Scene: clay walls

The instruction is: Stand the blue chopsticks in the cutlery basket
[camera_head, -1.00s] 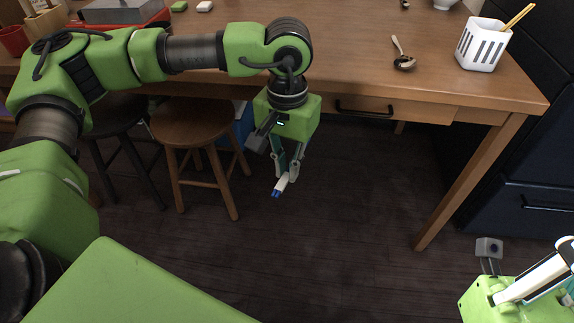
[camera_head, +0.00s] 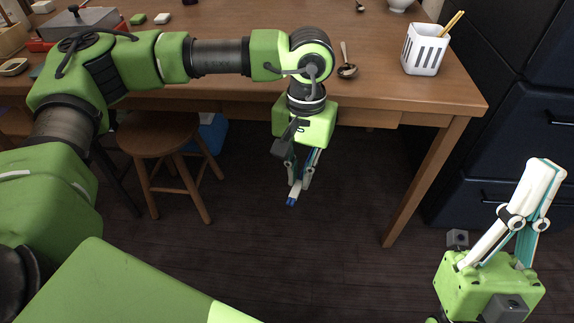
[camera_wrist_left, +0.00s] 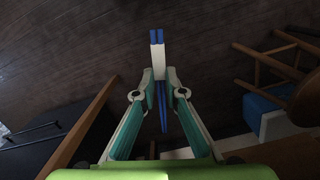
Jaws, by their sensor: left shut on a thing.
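My left gripper (camera_head: 298,187) hangs in front of the table edge, below the tabletop, shut on the blue chopsticks (camera_head: 291,202). In the left wrist view the chopsticks (camera_wrist_left: 161,105) run between the fingertips, blue with a white band, and stick out past the tips. The cutlery basket (camera_head: 423,57) is a white slotted holder, upright near the table's right end, with yellowish sticks (camera_head: 455,22) standing in it. It is to the right of and above my left gripper in the picture. My right gripper (camera_head: 545,170) is at the lower right, fingers up, seen edge-on, away from the table.
A spoon (camera_head: 347,69) lies on the wooden table (camera_head: 260,80), left of the basket. A stool (camera_head: 160,135) stands under the table at the left. Dark cabinets (camera_head: 520,150) stand to the right. The floor between stool and table leg (camera_head: 425,180) is clear.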

